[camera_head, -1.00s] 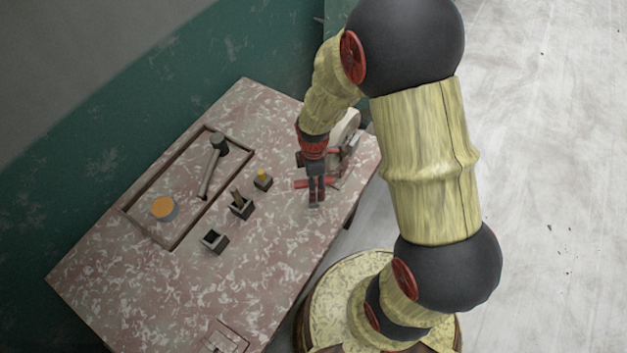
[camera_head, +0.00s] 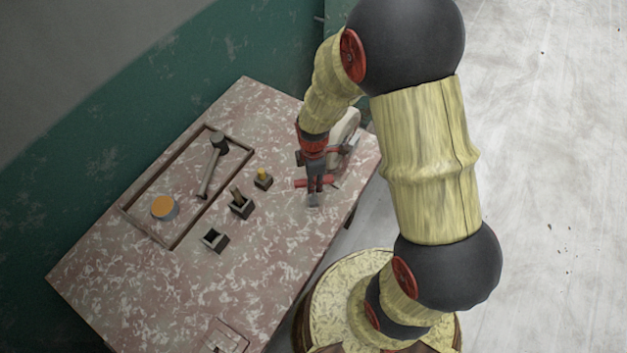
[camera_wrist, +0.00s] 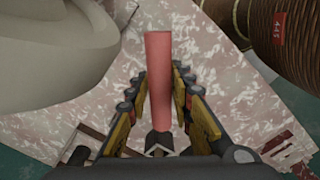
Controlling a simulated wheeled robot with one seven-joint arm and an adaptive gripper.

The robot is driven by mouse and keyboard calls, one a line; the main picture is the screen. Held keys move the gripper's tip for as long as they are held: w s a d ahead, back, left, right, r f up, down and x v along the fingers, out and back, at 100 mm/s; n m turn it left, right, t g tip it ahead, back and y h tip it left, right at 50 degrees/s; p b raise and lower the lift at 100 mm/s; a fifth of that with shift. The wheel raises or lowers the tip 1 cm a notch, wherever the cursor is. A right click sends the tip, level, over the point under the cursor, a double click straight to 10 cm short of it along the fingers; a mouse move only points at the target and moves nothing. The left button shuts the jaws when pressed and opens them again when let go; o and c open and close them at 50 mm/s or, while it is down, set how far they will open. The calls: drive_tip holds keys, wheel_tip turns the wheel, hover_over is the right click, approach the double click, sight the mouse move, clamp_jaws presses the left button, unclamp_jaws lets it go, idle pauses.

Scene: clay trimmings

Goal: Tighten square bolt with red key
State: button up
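The red key shows as a long red cylindrical handle (camera_wrist: 159,65) between my gripper's fingers in the wrist view. In the head view it is a red bar (camera_head: 312,183) crossing behind or between the fingers, low over the table's right part. My gripper (camera_wrist: 162,78) points down, and its yellow-padded fingers flank the red handle closely on both sides; they appear shut on it. It also shows in the head view (camera_head: 314,198). The key's working end is not clear in either view. I cannot make out the square bolt.
The speckled table (camera_head: 130,285) carries a wooden-framed tray (camera_head: 127,214) with a hammer (camera_head: 213,165) and an orange-topped tin (camera_head: 163,208). Three small dark blocks include one with a yellow piece (camera_head: 262,175) and an empty-looking one (camera_head: 214,241). A pale round body (camera_head: 346,127) stands close behind my gripper.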

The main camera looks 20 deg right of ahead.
clamp_jaws()
drive_tip(key=m, duration=0.3)
drive_tip(key=shift+m+p, duration=0.3)
drive_tip(key=m, duration=0.3)
drive_tip(key=shift+p, duration=0.3)
drive_tip(key=shift+m, duration=0.3)
drive_tip(key=m, duration=0.3)
drive_tip(key=shift+m, duration=0.3)
